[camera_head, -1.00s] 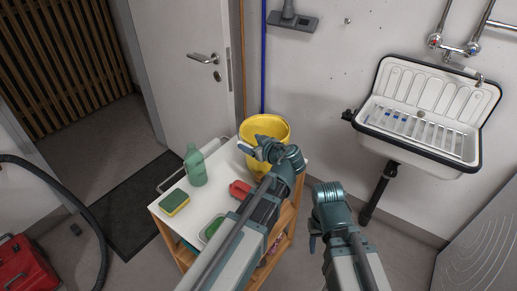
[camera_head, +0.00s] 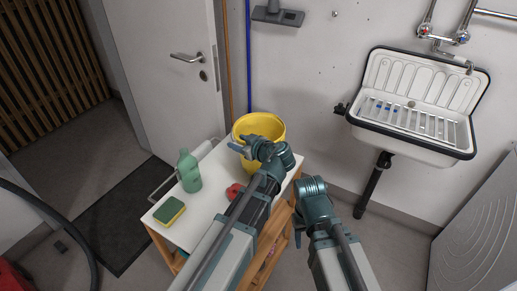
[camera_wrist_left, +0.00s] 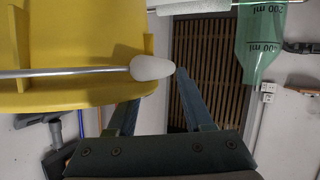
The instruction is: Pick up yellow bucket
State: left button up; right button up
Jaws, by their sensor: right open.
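The yellow bucket (camera_head: 262,123) stands at the far end of the white-topped cart (camera_head: 190,225). It fills the left of the left wrist view (camera_wrist_left: 60,50), with a metal bar ending in a white grip (camera_wrist_left: 152,68) across it. My left gripper (camera_head: 240,147) is at the bucket's near left side. In the left wrist view its fingers (camera_wrist_left: 158,90) are apart, close to the bucket's rim, with the white grip by the tips. I cannot tell whether they touch. My right gripper (camera_head: 298,236) is open and low, right of the cart, apart from the bucket.
A green bottle (camera_head: 189,172), a green and yellow sponge (camera_head: 169,211) and a partly hidden red object (camera_head: 234,190) are on the cart. A white sink (camera_head: 415,110) hangs on the right wall. A door (camera_head: 165,80) stands behind.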

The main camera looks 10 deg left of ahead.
pick_arm(q)
grip_shut()
dwell(1.1)
